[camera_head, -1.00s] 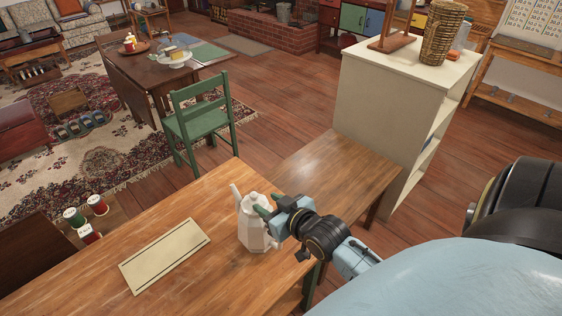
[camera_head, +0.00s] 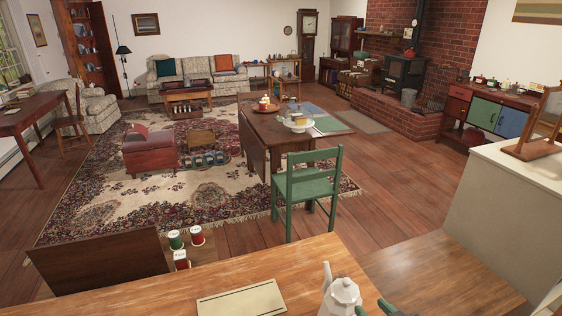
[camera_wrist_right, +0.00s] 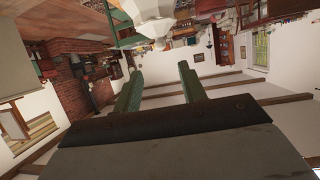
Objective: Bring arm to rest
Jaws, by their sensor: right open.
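My right gripper shows only as green fingertips (camera_head: 378,308) at the bottom edge of the head view, close to the right side of the white faceted pot (camera_head: 342,297). In the right wrist view its two green fingers (camera_wrist_right: 160,82) stand apart with nothing between them. The pot (camera_wrist_right: 150,14) is at the top of that view, beyond the fingertips, upside down and partly cut off. The pot stands on the wooden table (camera_head: 145,296). Its lower part is hidden below the head view's edge. My left gripper is not in view.
A cream card (camera_head: 241,303) lies on the table left of the pot. Behind the table are red and green spools (camera_head: 181,257), a green chair (camera_head: 303,190) and a drop-leaf table (camera_head: 263,132). A cream shelf unit (camera_head: 495,205) stands at the right. Open floor (camera_head: 400,175) lies between.

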